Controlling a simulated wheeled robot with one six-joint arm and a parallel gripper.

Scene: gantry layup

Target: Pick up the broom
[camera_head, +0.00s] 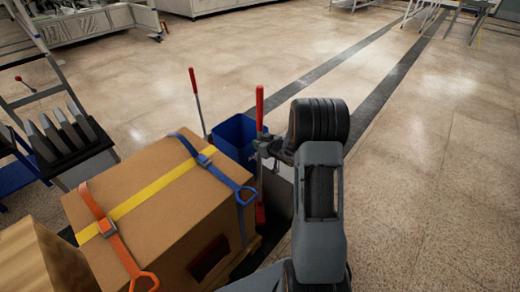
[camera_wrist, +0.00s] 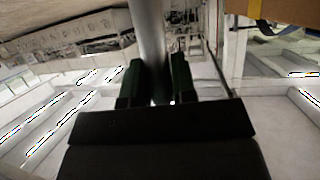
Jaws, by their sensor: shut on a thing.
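The broom (camera_head: 260,105) stands nearly upright in the head view, with a red grip at the top and a grey shaft. A red part shows low down beside the cardboard box; its lower end is hard to make out. My gripper (camera_head: 264,150) is shut on the shaft below the red grip. In the wrist view the grey shaft of the broom (camera_wrist: 148,35) runs between the two dark fingers of my gripper (camera_wrist: 155,82). I cannot tell whether the broom touches the floor.
A strapped cardboard box (camera_head: 150,215) stands close left of the broom. A blue bin (camera_head: 232,137) is just behind it, with a second red-gripped pole (camera_head: 196,95) beside the bin. A rack with dark slats (camera_head: 70,130) is at left. The floor (camera_head: 440,170) at right is clear.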

